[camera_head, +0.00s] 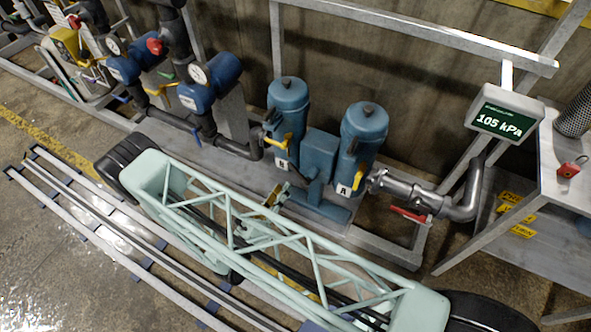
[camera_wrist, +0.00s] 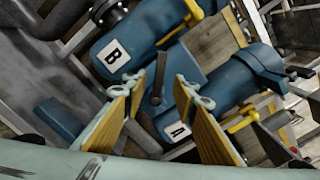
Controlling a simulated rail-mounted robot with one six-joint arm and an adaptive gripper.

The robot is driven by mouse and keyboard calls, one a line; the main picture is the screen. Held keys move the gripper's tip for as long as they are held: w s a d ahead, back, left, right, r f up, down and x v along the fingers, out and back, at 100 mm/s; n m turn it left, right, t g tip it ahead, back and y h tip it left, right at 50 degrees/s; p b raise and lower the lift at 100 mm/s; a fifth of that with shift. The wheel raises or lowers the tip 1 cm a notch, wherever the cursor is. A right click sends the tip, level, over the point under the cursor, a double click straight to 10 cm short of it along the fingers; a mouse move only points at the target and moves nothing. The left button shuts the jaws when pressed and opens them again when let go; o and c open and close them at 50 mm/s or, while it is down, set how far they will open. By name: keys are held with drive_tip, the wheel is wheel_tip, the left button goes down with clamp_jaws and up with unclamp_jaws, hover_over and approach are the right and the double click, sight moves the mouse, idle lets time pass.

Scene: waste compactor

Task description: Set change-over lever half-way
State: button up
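Two blue filter canisters stand side by side, B (camera_head: 287,108) on the left and A (camera_head: 360,140) on the right; B (camera_wrist: 140,42) and A (camera_wrist: 225,92) also show in the wrist view. Between them sits a blue valve body (camera_head: 318,158). A dark grey bar, apparently the change-over lever (camera_wrist: 159,78), rises from the round blue hub (camera_wrist: 153,108). In the head view the lever (camera_head: 297,174) slants up-left towards B. My gripper (camera_wrist: 166,85) is open, its yellow-padded fingers on either side of the lever in the picture. I see no contact; depth is unclear.
Yellow handles (camera_head: 287,138) sit beside the canisters. A red-handled pipe valve (camera_head: 408,215) is at right, below a display (camera_head: 506,118) reading 105 kPa. Grey frame rails (camera_head: 420,40) surround the filters.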

sight(294, 171)
drive_tip(key=shift+b+x, duration=0.85)
drive_tip(key=shift+x, duration=4.85)
drive_tip(key=shift+c, duration=0.2)
clamp_jaws()
